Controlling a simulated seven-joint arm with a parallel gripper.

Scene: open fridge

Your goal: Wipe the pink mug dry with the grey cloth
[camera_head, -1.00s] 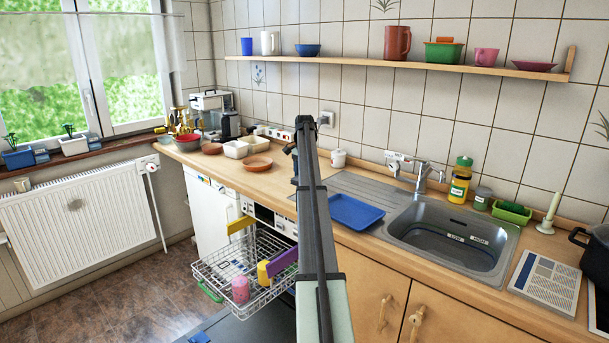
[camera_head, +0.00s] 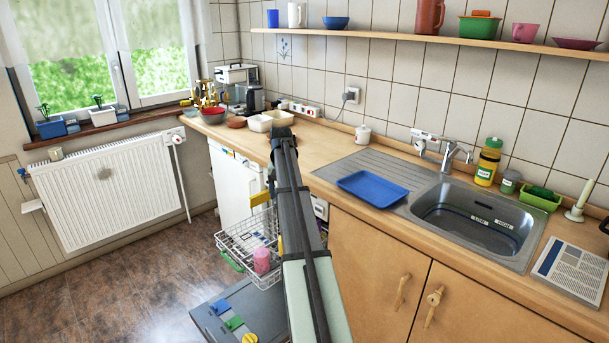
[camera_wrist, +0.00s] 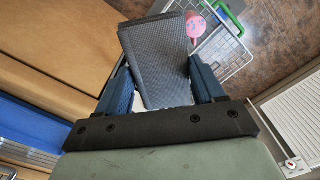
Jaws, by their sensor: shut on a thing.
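My gripper (camera_wrist: 163,88) is shut on the grey cloth (camera_wrist: 158,58), which sticks out ahead of the fingers in the wrist view. In the head view my arm hides the fingers and the cloth. A pink mug (camera_head: 262,260) stands in the white wire rack (camera_head: 232,252) of the open dishwasher. It also shows in the wrist view (camera_wrist: 196,27), just beyond the cloth's upper right edge and partly hidden by it. I cannot tell the gap between cloth and mug. A second pink mug (camera_head: 523,32) stands on the wall shelf.
The dishwasher door (camera_head: 225,318) lies open below the rack. A blue tray (camera_head: 372,188) lies on the counter beside the sink (camera_head: 480,220). Bowls and a coffee maker crowd the counter's far left end. A radiator (camera_head: 105,190) stands left, with clear floor between.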

